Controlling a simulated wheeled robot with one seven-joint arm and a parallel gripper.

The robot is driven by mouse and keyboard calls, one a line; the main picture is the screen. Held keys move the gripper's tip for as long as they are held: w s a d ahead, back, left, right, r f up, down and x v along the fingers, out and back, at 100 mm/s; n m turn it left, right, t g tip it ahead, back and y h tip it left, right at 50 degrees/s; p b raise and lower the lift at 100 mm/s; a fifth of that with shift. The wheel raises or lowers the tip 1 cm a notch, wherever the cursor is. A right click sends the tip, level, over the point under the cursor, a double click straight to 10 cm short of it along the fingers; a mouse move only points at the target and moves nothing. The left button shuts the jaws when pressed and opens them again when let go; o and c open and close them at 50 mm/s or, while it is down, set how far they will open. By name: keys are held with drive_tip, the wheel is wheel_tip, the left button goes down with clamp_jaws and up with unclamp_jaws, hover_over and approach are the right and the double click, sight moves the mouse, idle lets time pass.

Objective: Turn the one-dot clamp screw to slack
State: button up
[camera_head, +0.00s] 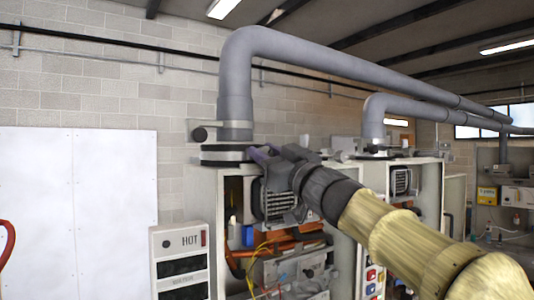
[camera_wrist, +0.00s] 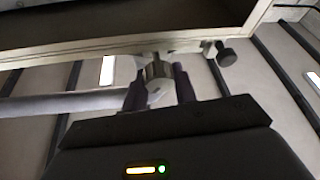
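In the wrist view a grey round screw knob (camera_wrist: 158,71) sits between the two dark fingers of my gripper (camera_wrist: 159,90). The fingers flank it closely; I cannot tell whether both press on it. A second dark knob (camera_wrist: 226,56) sticks out to the right, apart from the fingers. In the head view my gripper (camera_head: 262,155) is at the top of the near open heater cabinet (camera_head: 209,220), below the grey flue pipe (camera_head: 236,105). A dark round knob (camera_head: 200,134) shows left of the pipe. No dot marks are readable on any knob.
A second heater (camera_head: 430,190) with its own pipe (camera_head: 373,120) stands behind my arm on the right. Loose wires and parts fill the near cabinet. The block wall is behind.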

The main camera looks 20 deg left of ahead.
drive_tip(key=shift+c, duration=1.2)
drive_tip(key=n+p, duration=0.1)
drive_tip(key=n+g+p, duration=0.1)
drive_tip(key=n+p, duration=0.1)
drive_tip(key=shift+r+g, duration=0.25)
drive_tip(key=shift+g, duration=0.05)
drive_tip(key=n+g+p, duration=0.1)
drive_tip(key=n, duration=0.1)
drive_tip(key=shift+n+y, duration=0.3)
drive_tip(key=shift+f+n+g, duration=0.25)
drive_tip(key=shift+n+g, duration=0.05)
drive_tip(key=shift+n, duration=0.2)
